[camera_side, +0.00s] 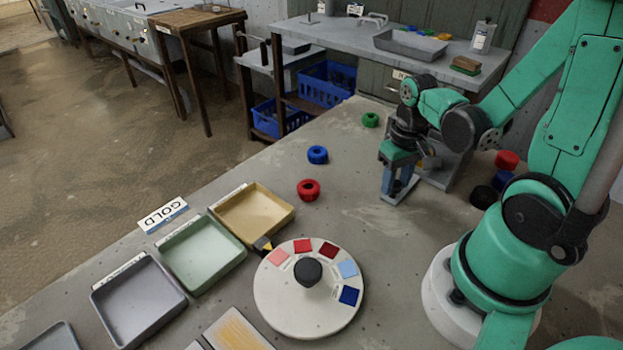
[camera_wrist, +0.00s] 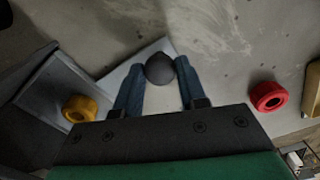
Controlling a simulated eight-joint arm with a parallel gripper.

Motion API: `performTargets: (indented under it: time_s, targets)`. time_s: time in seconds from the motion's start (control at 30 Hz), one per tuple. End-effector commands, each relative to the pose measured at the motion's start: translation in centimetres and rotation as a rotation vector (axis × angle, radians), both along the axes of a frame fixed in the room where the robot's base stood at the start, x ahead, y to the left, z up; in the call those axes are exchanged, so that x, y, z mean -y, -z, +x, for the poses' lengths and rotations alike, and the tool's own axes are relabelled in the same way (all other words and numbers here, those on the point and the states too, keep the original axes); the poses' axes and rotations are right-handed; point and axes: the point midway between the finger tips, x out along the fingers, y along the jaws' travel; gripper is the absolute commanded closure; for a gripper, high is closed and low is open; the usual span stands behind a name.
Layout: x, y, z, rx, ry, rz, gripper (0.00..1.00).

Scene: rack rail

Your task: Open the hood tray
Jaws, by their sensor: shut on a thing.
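My gripper (camera_side: 398,195) points down at the grey hood (camera_side: 445,172) on the right of the bench in the side view. In the wrist view, its blue fingers (camera_wrist: 158,88) are on either side of a dark round knob (camera_wrist: 160,68), and the gripper is shut on it. The knob is beside a light grey panel (camera_wrist: 122,78), which seems to be the hood tray's front. A yellow ring (camera_wrist: 80,108) lies in the grey frame behind the panel. In the side view my gripper and wrist hide the knob and much of the hood; how far out the tray is I cannot tell.
Red (camera_side: 308,189), blue (camera_side: 317,155) and green (camera_side: 370,120) rings lie left of and behind my gripper. A white turntable (camera_side: 285,315) and several shallow trays, including a tan one (camera_side: 285,215), are nearer the front. Dark, blue and red rings (camera_side: 507,160) are right of the hood.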

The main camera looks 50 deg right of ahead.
Motion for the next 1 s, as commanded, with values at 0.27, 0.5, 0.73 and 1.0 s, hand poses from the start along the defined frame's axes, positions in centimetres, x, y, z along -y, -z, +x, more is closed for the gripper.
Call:
performTargets:
  time_s: [0.27, 0.5, 0.73, 1.0]
  targets:
    - [0.0, 0.0, 0.0, 0.0, 0.0, 0.0, 1.0]
    - [-2.1, 0.0, 0.1, 0.0, -0.009, 0.001, 1.0]
    - [-7.0, 0.0, 0.2, 0.003, -0.014, 0.001, 1.0]
    - [-10.7, 0.0, 0.2, 0.005, -0.005, 0.001, 1.0]
